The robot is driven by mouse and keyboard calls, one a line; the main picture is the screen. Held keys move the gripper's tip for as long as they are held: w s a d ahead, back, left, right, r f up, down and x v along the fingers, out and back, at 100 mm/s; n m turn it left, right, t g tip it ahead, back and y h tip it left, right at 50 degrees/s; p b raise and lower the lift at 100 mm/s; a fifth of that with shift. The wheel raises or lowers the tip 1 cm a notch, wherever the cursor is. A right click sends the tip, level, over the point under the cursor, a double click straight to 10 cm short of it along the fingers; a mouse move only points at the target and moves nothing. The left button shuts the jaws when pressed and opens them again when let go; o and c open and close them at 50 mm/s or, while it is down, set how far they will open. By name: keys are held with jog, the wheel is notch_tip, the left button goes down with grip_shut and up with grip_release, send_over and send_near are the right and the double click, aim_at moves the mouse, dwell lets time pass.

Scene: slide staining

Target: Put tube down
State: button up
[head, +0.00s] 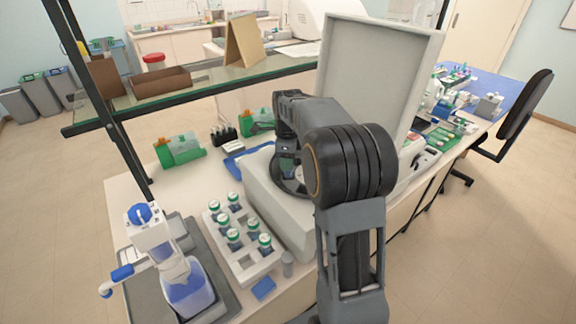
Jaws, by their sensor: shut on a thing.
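My gripper (287,166) points down into the open bowl of a grey centrifuge (265,205) and is shut on a tube. The tube is mostly hidden by the gripper and my arm, so I cannot tell whether it touches the rotor. The centrifuge's lid (372,75) stands raised behind my arm. A white rack (250,262) in front and to the left holds several tubes with white and green caps, such as one tube (265,241) at its near right.
A blue-topped bottle dispenser (185,285) stands on a grey tray at the front left. Green boxes (180,150) sit at the back of the bench. A glass shelf (200,92) spans above it. A small grey cylinder (287,262) stands beside the rack.

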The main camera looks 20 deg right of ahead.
jog(key=shift+f, duration=1.4)
jog(key=shift+f, duration=0.45)
jog(key=o, duration=0.9)
